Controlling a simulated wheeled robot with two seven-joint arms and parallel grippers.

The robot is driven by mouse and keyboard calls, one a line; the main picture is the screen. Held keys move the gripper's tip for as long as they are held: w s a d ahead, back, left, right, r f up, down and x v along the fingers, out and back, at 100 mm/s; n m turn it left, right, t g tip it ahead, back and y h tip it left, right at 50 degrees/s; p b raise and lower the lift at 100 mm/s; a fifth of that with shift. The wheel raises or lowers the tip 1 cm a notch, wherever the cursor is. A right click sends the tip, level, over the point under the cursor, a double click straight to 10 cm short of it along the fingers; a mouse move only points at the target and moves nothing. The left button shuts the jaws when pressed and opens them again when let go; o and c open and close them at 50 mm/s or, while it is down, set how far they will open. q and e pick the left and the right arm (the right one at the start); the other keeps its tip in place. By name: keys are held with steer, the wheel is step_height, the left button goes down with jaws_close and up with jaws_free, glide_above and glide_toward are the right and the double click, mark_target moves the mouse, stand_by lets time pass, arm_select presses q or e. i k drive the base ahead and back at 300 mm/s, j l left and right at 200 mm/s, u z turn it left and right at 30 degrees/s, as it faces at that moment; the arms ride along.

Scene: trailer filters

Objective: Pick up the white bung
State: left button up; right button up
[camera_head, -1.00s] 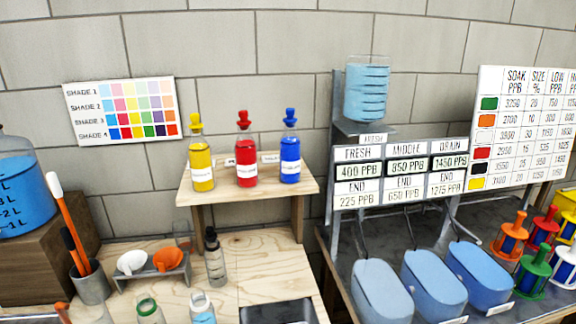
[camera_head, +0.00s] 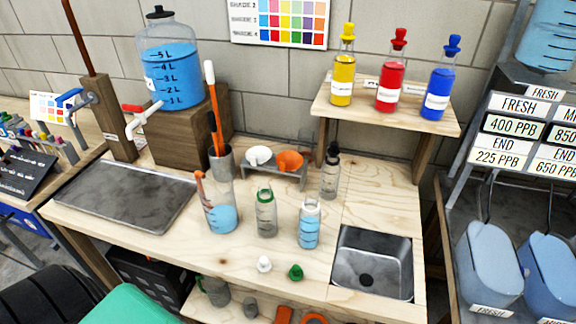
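The white bung (camera_head: 264,264) is a small white stopper on the wooden bench top near its front edge. A green bung (camera_head: 296,271) sits just to its right. Behind them stand a bottle with a green neck ring (camera_head: 266,212) and a white-necked bottle with blue liquid (camera_head: 310,223). Neither of my grippers is in view.
A beaker of blue liquid (camera_head: 221,214) holds an orange-handled tool, left of the bottles. A sink (camera_head: 372,264) is to the right, a dark tray (camera_head: 127,200) to the left. A shelf (camera_head: 378,119) with coloured bottles rises behind. The bench around the bungs is clear.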

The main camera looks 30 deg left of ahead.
mark_target(264, 265)
steer(key=u, duration=1.1)
